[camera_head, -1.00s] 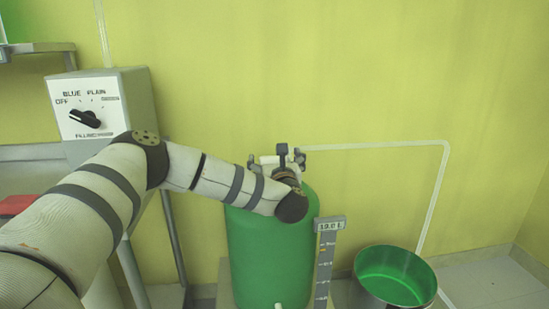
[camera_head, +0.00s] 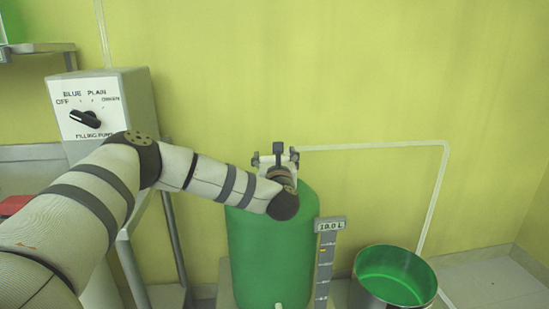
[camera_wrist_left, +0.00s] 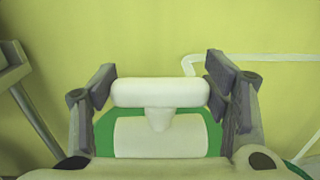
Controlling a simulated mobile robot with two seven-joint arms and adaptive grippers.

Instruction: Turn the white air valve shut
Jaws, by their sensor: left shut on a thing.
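The white air valve shows in the left wrist view as a T-shaped handle (camera_wrist_left: 160,93), its bar lying level across the picture above a thick white body (camera_wrist_left: 160,137). My left gripper (camera_wrist_left: 163,92) has one finger at each end of the bar and is shut on it. In the head view my left gripper (camera_head: 277,160) is above the top of the green tank (camera_head: 270,255), and my wrist hides most of the valve. My right gripper is in neither view.
A level gauge (camera_head: 325,262) stands beside the tank. A metal bucket with green inside (camera_head: 393,277) is to its right, under a white wall pipe (camera_head: 446,180). A dial box (camera_head: 90,110) is at the left.

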